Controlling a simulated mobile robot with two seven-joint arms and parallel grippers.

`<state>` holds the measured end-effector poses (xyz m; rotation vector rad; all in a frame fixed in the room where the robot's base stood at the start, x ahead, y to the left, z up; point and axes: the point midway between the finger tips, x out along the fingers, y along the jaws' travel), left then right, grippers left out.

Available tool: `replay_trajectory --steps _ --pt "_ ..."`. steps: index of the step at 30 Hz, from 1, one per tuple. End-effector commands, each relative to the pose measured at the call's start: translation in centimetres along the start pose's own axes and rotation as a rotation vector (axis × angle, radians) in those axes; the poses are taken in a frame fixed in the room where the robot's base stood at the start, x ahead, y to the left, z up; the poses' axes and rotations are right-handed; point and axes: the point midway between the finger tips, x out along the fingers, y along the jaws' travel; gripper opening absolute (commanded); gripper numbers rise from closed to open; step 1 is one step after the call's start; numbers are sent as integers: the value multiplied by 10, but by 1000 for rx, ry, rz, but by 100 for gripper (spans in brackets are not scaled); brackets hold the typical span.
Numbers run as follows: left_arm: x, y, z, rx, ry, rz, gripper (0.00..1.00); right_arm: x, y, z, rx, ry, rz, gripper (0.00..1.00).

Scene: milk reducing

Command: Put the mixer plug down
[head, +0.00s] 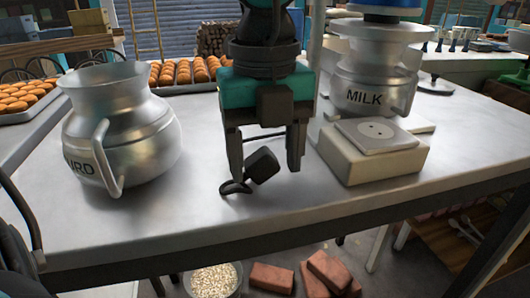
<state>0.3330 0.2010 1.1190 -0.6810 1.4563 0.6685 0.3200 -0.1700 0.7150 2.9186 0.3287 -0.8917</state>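The black mixer plug (263,167) is tilted near the front of the metal table, with a short piece of dark cord (235,187) at its lower left. My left gripper (265,165) points down over it, its two fingers wide apart on either side of the plug. Gaps show between the plug and both fingers, so the gripper looks open. Whether the plug rests fully on the table is hard to tell. A pale block with a two-hole socket plate (375,136) stands to the right, apart from the plug. My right gripper is not in view.
A metal jug (120,125) with a handle stands at left on the table (215,215). A metal can marked MILK (372,75) stands behind the socket block. Trays of buns (180,75) are at the back. Bricks (325,270) and a grain bowl (213,280) lie below the front edge.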

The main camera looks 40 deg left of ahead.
Motion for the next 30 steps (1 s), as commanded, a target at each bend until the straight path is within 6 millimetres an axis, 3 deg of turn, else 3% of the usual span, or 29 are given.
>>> replay_trajectory --steps 10,17,24,30 --pt "4 5 -1 0 8 23 75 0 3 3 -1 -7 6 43" --pt "-14 4 -1 1 8 21 75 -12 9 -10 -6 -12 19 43" --pt "-73 1 0 -2 -1 9 75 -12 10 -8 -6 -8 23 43" --pt "-111 0 1 -1 0 10 75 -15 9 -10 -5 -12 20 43"
